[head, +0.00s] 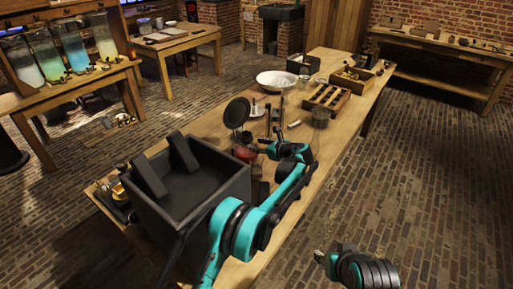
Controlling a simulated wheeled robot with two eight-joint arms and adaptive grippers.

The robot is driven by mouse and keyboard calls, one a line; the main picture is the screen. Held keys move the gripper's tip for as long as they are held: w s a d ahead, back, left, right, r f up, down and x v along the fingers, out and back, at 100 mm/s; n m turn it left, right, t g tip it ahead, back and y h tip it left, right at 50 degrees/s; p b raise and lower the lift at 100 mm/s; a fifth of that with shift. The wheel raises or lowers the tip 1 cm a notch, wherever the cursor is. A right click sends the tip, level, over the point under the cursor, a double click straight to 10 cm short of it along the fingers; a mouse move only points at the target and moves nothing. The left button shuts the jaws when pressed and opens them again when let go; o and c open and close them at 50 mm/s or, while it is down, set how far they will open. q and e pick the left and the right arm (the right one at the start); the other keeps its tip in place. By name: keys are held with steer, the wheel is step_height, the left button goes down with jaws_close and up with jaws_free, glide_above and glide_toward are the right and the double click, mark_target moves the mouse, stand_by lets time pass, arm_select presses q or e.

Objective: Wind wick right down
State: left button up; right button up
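A lamp with a dark round disc (237,112) above a red body (246,153) stands on the long wooden table. Its wick and winding knob are too small or hidden to make out. My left gripper (264,147) is just to the right of the red body, low over the table. I cannot tell whether it touches the lamp or how its fingers stand. My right gripper (321,258) is out over the brick floor, to the right of the table and away from the lamp. Its fingers are too small to read.
A large dark open box (238,188) stands left of my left arm. Beyond the lamp are a white bowl (277,80), a wooden rack (326,98) and a glass jar (320,117). Tall battery jars (74,47) stand on the left bench. The floor at right is clear.

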arm_select(q)
steer(key=shift+w+a+f, duration=0.15)
steer(key=shift+w+a, duration=0.1)
steer(key=shift+w, duration=0.05)
jaws_close()
steer(key=shift+s+a+n+t+h+p, duration=0.1)
steer(key=shift+n+t+h+p, duration=0.15)
steer(key=shift+n, duration=0.3)
steer(key=shift+s+a+n+t+h+p, duration=0.15)
steer(key=shift+n+t+h, duration=0.2)
steer(key=shift+n, duration=0.2)
steer(key=shift+f+n+t+h, duration=0.15)
steer(key=shift+n+t+h, duration=0.45)
steer(key=shift+n, duration=0.6)
